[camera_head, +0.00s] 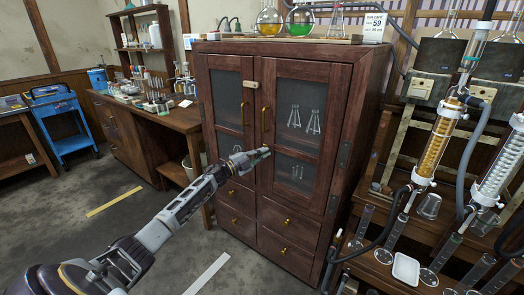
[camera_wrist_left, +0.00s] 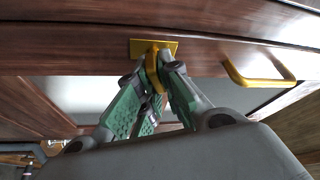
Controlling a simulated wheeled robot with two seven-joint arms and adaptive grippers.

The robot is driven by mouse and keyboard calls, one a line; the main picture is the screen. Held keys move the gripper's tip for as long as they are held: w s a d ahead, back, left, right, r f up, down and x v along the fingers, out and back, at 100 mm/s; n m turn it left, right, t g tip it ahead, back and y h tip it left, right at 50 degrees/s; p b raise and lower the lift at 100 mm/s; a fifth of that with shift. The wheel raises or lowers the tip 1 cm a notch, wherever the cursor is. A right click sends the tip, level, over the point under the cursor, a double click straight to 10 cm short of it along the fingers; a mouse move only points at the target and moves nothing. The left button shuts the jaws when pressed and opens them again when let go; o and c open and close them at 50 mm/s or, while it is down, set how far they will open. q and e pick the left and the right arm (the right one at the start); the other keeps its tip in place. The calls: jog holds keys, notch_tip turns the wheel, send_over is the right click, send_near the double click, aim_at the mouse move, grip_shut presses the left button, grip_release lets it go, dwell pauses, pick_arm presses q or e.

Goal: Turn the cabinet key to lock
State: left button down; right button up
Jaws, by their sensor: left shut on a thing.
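The dark wooden cabinet (camera_head: 335,75) stands in the middle of the head view with both glazed doors closed. My left gripper (camera_head: 264,152) reaches the inner edge of its right door, below the brass handles. In the left wrist view, the green-padded fingers of the gripper (camera_wrist_left: 158,72) are shut on the brass key (camera_wrist_left: 153,66), which stands out from a square brass lock plate (camera_wrist_left: 168,46). In the head view the gripper hides the key. The key's exact turn angle is hard to tell. My right gripper is not in view.
A brass door handle (camera_wrist_left: 262,80) is close beside the lock plate. Glass flasks (camera_head: 300,20) stand on top of the cabinet. A glass reflux rig (camera_head: 437,140) stands at the right. A wooden bench (camera_head: 180,118) is at the left, with open floor in front.

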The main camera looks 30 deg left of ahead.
pick_arm(q)
jog(key=shift+m+g+p, duration=0.3)
jog(key=shift+m+g, duration=0.1)
jog(key=shift+m, duration=0.3)
jog(key=m+g+p, duration=0.1)
jog(key=m, duration=0.1)
jog(key=shift+f+m, duration=0.15)
jog(key=shift+m, duration=0.15)
jog(key=shift+f+m+p, duration=0.15)
jog(key=shift+m+p, duration=0.3)
jog(key=shift+m, duration=0.05)
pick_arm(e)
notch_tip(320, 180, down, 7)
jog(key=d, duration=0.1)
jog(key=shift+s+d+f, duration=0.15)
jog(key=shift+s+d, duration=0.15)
pick_arm(q)
jog(key=c, duration=1.6)
grip_release()
jog(key=shift+s, duration=0.1)
jog(key=v, duration=1.1)
jog(key=shift+s, duration=0.35)
jog(key=shift+a, duration=0.1)
